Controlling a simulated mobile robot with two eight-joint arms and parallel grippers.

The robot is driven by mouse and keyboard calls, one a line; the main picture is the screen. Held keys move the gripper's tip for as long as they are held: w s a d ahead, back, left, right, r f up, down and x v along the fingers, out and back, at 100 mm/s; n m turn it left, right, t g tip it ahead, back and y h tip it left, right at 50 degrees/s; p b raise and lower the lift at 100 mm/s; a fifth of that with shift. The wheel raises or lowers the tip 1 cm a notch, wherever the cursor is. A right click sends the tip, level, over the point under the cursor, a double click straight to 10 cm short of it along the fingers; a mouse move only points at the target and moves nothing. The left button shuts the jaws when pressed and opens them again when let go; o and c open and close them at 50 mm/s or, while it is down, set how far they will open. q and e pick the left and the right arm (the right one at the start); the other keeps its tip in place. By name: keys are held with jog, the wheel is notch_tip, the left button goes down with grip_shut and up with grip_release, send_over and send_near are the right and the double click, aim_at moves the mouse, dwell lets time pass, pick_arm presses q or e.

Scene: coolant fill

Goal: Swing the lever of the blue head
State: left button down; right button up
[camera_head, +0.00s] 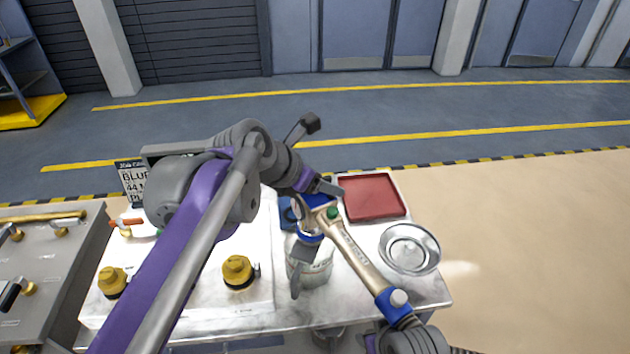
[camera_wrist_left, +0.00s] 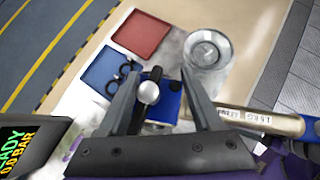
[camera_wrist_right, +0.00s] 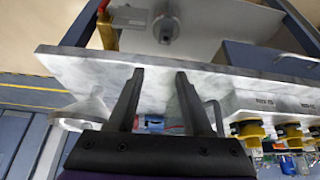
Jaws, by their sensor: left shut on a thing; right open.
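The blue head (camera_head: 318,200) is at the table's centre, partly covered by my left gripper. A brass-coloured cylinder (camera_head: 358,258) marked 1.5 KG runs from it toward the near right. In the left wrist view, the blue head (camera_wrist_left: 165,103) with a round silver knob and a short black lever (camera_wrist_left: 155,74) is between the fingers of my left gripper (camera_wrist_left: 162,75). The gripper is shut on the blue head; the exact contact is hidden. My right gripper (camera_wrist_right: 159,76) is open and empty near the table edge, not clear in the head view.
A red tray (camera_head: 372,196) and a round metal dish (camera_head: 408,249) lie to the right; a blue tray (camera_wrist_left: 108,73) is beside the red one. Yellow knobs (camera_head: 238,271) stand at the left. A display (camera_wrist_left: 25,150) reads 0.0 BAR.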

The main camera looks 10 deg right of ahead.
pick_arm(q)
jog(key=shift+s+d+f, duration=0.1)
jog(key=shift+s+d, duration=0.3)
jog(key=shift+s, duration=0.3)
pick_arm(e)
jog(key=shift+w+a+r, duration=0.1)
jog(key=shift+w+r, duration=0.2)
jog(key=shift+w, duration=0.05)
pick_arm(q)
jog(key=shift+c, duration=1.4)
grip_release()
jog(key=shift+w, duration=0.1)
pick_arm(e)
jog(key=shift+r, duration=0.15)
